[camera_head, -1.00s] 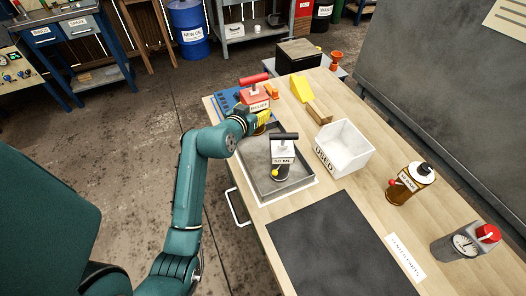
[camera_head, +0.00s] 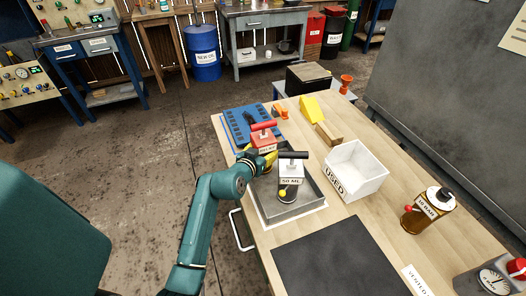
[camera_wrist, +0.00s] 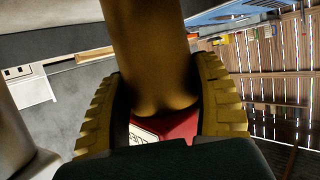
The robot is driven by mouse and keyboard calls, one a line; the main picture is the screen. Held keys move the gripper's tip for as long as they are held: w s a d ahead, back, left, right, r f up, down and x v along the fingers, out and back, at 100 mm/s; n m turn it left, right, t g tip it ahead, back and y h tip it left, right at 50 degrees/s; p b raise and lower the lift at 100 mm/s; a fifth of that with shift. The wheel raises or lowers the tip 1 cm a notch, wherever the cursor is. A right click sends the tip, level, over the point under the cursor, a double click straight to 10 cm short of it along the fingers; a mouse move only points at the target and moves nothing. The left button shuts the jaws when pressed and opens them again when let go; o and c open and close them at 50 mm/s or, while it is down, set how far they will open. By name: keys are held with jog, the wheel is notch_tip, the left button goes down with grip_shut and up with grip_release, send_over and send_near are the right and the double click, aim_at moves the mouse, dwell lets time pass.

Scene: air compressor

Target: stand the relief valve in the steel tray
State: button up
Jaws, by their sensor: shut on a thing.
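The relief valve (camera_head: 263,140) has a red block with a label and a red T-handle on a brass body; it stands upright in my gripper. My gripper (camera_head: 264,162) has yellow fingers and is shut around the brass body, below the red block. In the wrist view the ridged fingers sit on both sides of the brass cylinder (camera_wrist: 150,50), with red showing behind it. The valve is at the back left corner of the steel tray (camera_head: 284,212); my gripper hides its lower end, so I cannot tell whether it touches the tray.
A blue board (camera_head: 250,124) lies behind, a black mat (camera_head: 340,262) in front.

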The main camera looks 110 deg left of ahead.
jog(key=o, duration=1.3)
jog(key=shift+c, duration=0.2)
jog(key=shift+r, duration=0.25)
jog(key=w+p+v, duration=0.1)
jog(key=p+v, duration=0.2)
jog(key=v, duration=0.9)
jog(key=shift+s, duration=0.45)
